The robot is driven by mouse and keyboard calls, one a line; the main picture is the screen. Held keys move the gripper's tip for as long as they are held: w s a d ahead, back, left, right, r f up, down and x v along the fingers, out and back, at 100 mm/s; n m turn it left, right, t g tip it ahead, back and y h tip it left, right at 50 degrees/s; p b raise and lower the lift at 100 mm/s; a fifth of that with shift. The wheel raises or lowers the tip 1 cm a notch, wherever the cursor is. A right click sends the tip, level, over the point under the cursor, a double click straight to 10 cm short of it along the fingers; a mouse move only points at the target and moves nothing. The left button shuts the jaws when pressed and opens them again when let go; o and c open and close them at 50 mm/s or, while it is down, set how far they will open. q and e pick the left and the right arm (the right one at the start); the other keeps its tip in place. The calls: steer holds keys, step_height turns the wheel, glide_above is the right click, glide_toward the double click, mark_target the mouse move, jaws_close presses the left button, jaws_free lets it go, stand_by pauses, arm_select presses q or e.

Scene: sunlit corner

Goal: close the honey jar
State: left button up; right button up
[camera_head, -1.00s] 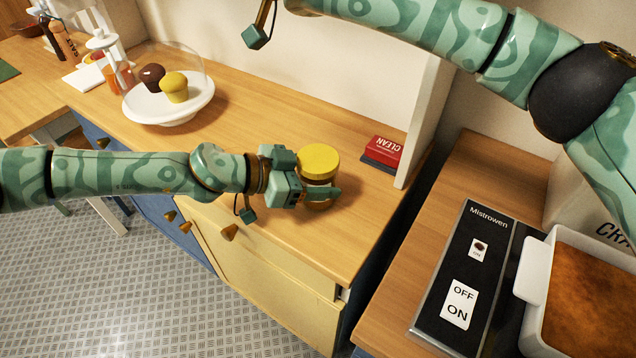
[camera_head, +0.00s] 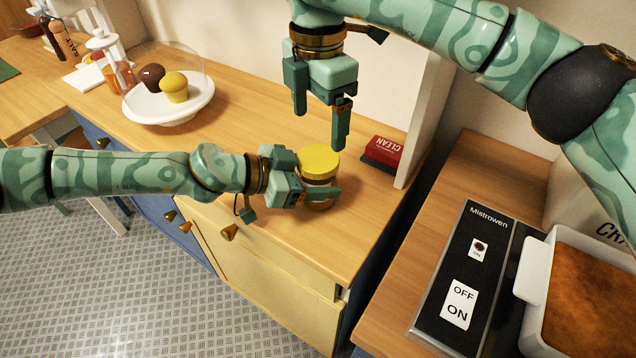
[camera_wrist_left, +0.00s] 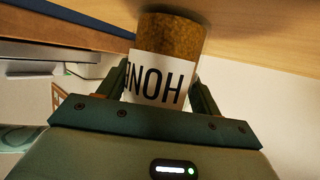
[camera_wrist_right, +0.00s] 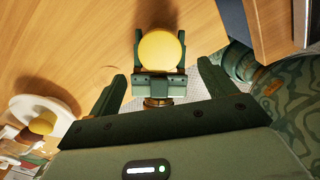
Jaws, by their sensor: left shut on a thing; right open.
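The honey jar (camera_head: 318,193) stands upright on the wooden counter, with its yellow lid (camera_head: 320,161) sitting on top. In the left wrist view the jar's label (camera_wrist_left: 162,78) reads in part "HON". My left gripper (camera_head: 320,192) is shut on the jar's body from the left, below the lid. My right gripper (camera_head: 320,118) is open and empty, pointing down above and slightly behind the jar. In the right wrist view the lid (camera_wrist_right: 160,51) is seen from above, beyond the open fingers. I cannot tell whether the lid is tight.
A white plate (camera_head: 140,108) with two muffins and a clear dome stands at the left. A white panel (camera_head: 424,120) rises at the counter's right end. The counter between plate and jar is free.

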mark_target(318, 157)
steer(key=shift+f, duration=4)
steer(key=c, duration=1)
steer(key=shift+m, duration=0.9)
steer(key=o, duration=1.2)
steer(key=shift+c, duration=0.2)
step_height(318, 157, up, 12)
